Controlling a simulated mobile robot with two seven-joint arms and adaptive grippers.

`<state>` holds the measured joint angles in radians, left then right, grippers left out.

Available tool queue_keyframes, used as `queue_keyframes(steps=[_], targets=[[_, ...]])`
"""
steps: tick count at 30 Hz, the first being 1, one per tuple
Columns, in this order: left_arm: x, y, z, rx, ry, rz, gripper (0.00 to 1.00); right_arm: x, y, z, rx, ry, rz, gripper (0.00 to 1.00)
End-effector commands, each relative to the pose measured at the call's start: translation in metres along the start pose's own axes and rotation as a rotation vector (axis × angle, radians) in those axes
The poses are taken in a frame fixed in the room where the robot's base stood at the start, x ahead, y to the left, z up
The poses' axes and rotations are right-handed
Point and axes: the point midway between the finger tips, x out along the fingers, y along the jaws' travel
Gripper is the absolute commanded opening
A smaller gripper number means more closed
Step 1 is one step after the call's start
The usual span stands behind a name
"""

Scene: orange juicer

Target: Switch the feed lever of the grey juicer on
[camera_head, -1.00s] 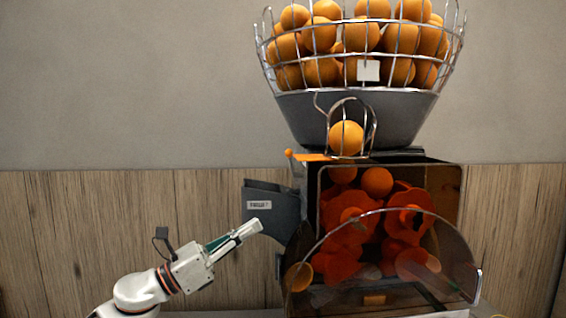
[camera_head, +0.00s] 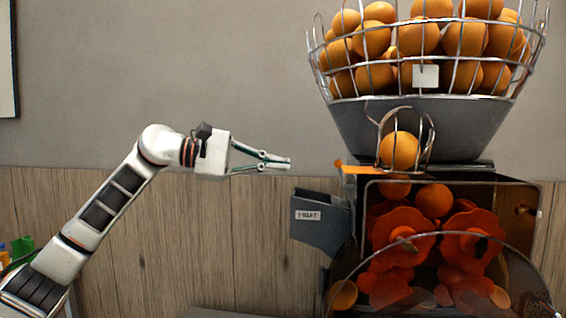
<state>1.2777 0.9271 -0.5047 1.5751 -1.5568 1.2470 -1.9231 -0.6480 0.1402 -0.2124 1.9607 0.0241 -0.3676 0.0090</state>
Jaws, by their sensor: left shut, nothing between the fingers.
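The grey juicer (camera_head: 416,130) stands on the right, with a wire basket of oranges on top and orange-red squeezing parts behind a clear cover. Its feed lever (camera_head: 352,169) is a flat orange piece with a small round knob (camera_head: 338,163) at its left end, below the wire loop that holds one orange. My left gripper (camera_head: 290,163) is shut and empty. It points right at about the knob's height in the picture, with a gap between fingertips and knob. How far apart they are in depth I cannot tell. My right gripper is out of view.
A dark grey side chute (camera_head: 320,222) with a white label sticks out left of the juicer, below my left gripper. Green and other coloured items (camera_head: 20,247) stand at the far lower left. The wall area above my left arm is clear.

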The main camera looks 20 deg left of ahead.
Motion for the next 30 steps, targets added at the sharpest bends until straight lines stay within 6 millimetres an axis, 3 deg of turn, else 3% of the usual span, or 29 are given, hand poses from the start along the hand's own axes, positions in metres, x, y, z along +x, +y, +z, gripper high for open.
queue_keyframes(steps=[11, 19, 30], targets=[[0.075, 0.001, 0.003, -0.002, -0.005, -0.001, 0.0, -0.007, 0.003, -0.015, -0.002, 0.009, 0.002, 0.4], [0.082, 0.001, 0.034, 0.0, -0.002, 0.0, 0.0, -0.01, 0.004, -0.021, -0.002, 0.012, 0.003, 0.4], [0.084, 0.0, 0.039, -0.003, -0.001, 0.0, 0.0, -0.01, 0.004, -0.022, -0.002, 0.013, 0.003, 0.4]])
